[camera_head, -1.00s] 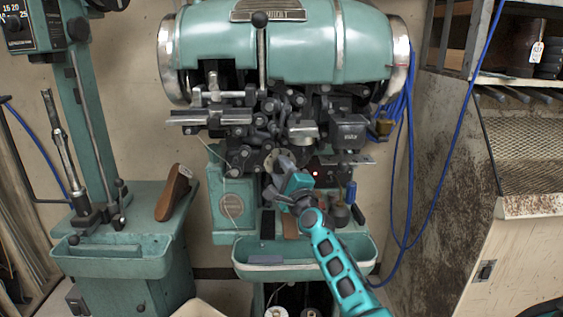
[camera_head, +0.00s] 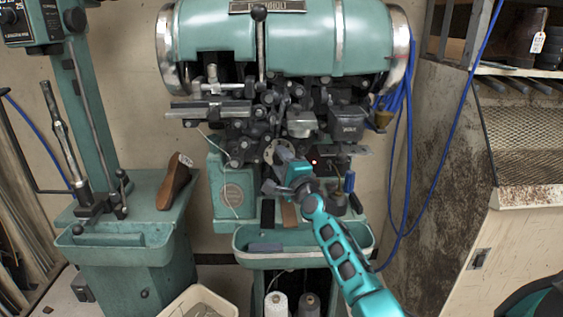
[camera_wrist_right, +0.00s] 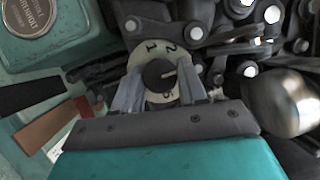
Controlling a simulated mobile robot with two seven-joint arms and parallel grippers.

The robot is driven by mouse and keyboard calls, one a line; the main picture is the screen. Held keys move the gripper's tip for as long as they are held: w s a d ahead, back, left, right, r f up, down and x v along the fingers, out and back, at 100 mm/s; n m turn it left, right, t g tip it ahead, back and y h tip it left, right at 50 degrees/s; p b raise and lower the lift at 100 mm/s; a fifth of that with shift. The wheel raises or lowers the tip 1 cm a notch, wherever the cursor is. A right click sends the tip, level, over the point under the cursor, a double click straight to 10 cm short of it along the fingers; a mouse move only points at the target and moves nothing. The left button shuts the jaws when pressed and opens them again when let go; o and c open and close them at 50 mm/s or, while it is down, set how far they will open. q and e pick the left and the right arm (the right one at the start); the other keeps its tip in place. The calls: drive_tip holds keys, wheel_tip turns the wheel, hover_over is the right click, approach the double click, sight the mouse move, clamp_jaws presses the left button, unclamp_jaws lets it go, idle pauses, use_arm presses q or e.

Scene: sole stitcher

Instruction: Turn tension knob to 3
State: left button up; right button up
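The tension knob (camera_wrist_right: 154,73) is a dark round knob on a pale numbered dial (camera_wrist_right: 133,60) of the green stitching machine (camera_head: 290,40). Its light pointer line points right in the right wrist view. The figures 1, 2 and 5 show; the others are hidden or unclear. My right gripper (camera_wrist_right: 160,80) faces the dial, with one grey finger on each side of the knob. The fingers stand apart and look slightly wider than the knob; firm contact cannot be seen. In the head view the right gripper (camera_head: 284,160) reaches the dial (camera_head: 270,152). My left gripper is not in view.
Dark linkages (camera_head: 300,100) crowd above the dial. A green tray (camera_head: 285,258) lies below, with thread spools (camera_head: 276,305) underneath. Blue cables (camera_head: 405,150) hang at right. A shiny rounded part (camera_wrist_right: 283,103) is close right of the gripper.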

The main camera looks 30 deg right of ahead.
drive_tip(key=o, duration=0.4)
drive_tip(key=shift+s, duration=0.1)
drive_tip(key=shift+s+a+f, duration=0.1)
drive_tip(key=shift+s, duration=0.1)
drive_tip(key=s+a+f, duration=0.1)
drive_tip(key=s, duration=1.1)
drive_tip(key=shift+a+f, duration=0.15)
drive_tip(key=shift+a, duration=0.25)
